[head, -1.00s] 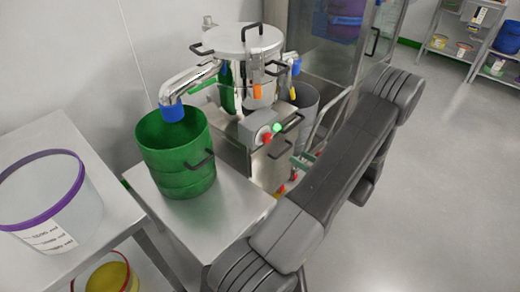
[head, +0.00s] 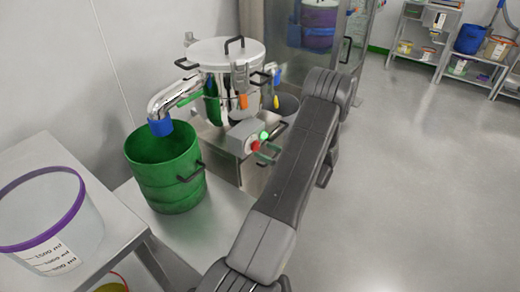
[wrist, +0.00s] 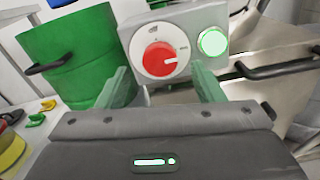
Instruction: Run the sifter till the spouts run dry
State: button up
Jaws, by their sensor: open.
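The sifter (head: 226,52) is a steel drum with a lid, clamps and black handles. Its left spout (head: 175,95) has a blue end above an open green bucket (head: 165,175); another blue-ended spout (head: 277,76) shows at right above a grey bin (head: 287,106). I cannot see any flow. The grey control box (head: 242,132) bears a red knob (head: 254,146) and a green button (head: 263,135). In the wrist view, the red knob (wrist: 159,59) sits on a white dial beside the bright green button (wrist: 212,42). My gripper (wrist: 163,82) is open, its green fingers spread below and either side of the knob, apparently empty.
A clear purple-rimmed tub (head: 50,215) stands on a steel table (head: 35,155) at left. Black handles (wrist: 275,68) stick out right of the button. Shelves (head: 440,45) with tubs stand at the far right. The floor at right is clear.

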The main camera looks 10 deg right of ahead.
aim_at(257, 147)
jog(key=shift+x, duration=1.65)
jog(key=c, duration=1)
jog(key=shift+o, duration=0.2)
